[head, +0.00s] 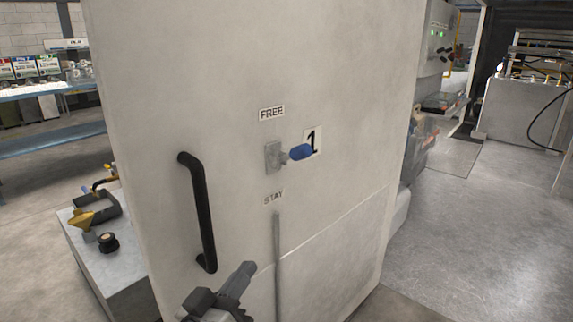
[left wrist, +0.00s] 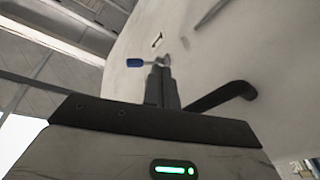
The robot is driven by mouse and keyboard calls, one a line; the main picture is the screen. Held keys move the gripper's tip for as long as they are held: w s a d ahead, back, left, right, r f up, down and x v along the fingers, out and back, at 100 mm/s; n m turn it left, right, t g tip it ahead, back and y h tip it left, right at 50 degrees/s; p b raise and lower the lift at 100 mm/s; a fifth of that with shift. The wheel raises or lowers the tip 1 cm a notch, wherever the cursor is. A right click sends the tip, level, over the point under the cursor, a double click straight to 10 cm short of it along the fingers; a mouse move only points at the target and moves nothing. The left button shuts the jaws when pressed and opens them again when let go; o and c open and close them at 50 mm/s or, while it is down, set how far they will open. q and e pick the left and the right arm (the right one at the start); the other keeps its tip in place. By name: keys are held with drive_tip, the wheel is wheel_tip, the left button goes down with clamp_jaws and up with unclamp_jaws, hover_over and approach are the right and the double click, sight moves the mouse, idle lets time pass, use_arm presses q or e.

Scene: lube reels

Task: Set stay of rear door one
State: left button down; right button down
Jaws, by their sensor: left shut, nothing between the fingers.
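The pale door panel (head: 340,90) marked "1" fills the middle of the head view. Its stay lever has a grey bracket (head: 273,157) and a blue knob (head: 300,152) pointing right. It sits between the FREE label (head: 271,113) above and the STAY label (head: 273,198) below. My left gripper (head: 246,270) is below the lever, in front of the door, shut and empty. In the left wrist view its closed fingers (left wrist: 161,86) point toward the lever, with the blue knob (left wrist: 134,62) just left of the tips. Contact cannot be told. My right gripper is out of view.
A black door handle (head: 200,215) stands left of the lever, close to my left gripper; it also shows in the left wrist view (left wrist: 225,95). A vertical grey rod (head: 277,265) runs below STAY. A bench with fittings (head: 95,235) is at left. Open floor lies right.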

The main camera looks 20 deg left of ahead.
use_arm(q)
wheel_tip(320, 180, up, 7)
drive_tip(key=a+n+t+h, duration=0.1)
drive_tip(key=t, duration=0.2)
drive_tip(key=shift+a+b, duration=0.25)
drive_tip(key=shift+b, duration=0.15)
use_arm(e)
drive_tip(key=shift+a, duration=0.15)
use_arm(q)
drive_tip(key=shift+r, duration=0.1)
drive_tip(key=p, duration=0.3)
approach(292, 155)
drive_tip(key=w+r, duration=0.5)
drive_tip(key=w, duration=0.1)
drive_tip(key=shift+d+x, duration=0.25)
drive_tip(key=shift+x, duration=0.75)
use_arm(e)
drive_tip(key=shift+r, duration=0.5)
use_arm(q)
drive_tip(key=shift+s+d+f+m+t+h, duration=0.1)
drive_tip(key=shift+s+f+m+t+h, duration=0.1)
drive_tip(key=shift+m+t+h, duration=0.1)
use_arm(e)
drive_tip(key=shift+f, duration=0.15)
